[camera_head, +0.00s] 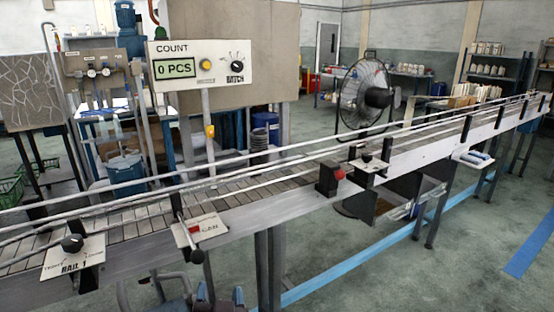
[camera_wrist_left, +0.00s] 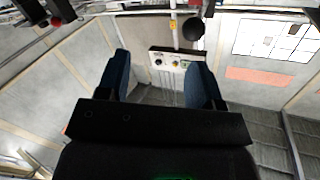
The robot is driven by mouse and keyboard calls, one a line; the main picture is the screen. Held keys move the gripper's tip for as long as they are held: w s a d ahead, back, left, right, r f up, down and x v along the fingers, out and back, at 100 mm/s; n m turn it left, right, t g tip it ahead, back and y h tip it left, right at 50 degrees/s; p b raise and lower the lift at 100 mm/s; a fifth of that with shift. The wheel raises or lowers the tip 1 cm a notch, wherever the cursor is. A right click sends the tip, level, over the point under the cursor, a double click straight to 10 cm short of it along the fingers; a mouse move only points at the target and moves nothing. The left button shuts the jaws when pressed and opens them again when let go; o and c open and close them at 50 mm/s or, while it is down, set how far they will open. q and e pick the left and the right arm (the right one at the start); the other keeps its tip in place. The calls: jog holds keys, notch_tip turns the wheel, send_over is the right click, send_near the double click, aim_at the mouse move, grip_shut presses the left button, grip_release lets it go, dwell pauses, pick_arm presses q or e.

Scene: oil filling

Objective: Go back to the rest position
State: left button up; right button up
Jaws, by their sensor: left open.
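My left gripper (camera_head: 218,297) shows small at the bottom edge of the head view, below and in front of the conveyor, apart from its rail. In the left wrist view my left gripper (camera_wrist_left: 161,68) has its two dark blue fingers wide apart, with nothing between them. Past the fingers a pale panel with knobs (camera_wrist_left: 170,60) shows at a distance. My right gripper is in neither view.
A long conveyor (camera_head: 130,215) with an empty slatted belt runs across. A counter box (camera_head: 200,65) reads 0 PCS. Floor (camera_head: 440,275) is clear at right.

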pick_arm(q)
jog(key=s+a+f+m+g+h, duration=0.1)
jog(key=s+a+f+h, duration=0.2)
jog(key=f, duration=0.3)
jog(key=s+a+f+m+g+h, duration=0.1)
jog(key=s+a+f+g+h, duration=0.15)
jog(key=f, duration=0.45)
jog(key=s+a+f+n+g+y, duration=0.1)
jog(key=s+a+f, duration=0.4)
jog(key=s, duration=0.2)
jog(key=s+a+f+n+g+y, duration=0.1)
jog(key=s+a+f, duration=0.3)
jog(key=s, duration=0.3)
jog(key=shift+s+a+f+n, duration=0.3)
jog(key=shift+s+a+f, duration=0.1)
jog(key=shift+a, duration=0.1)
jog(key=shift+g, duration=0.25)
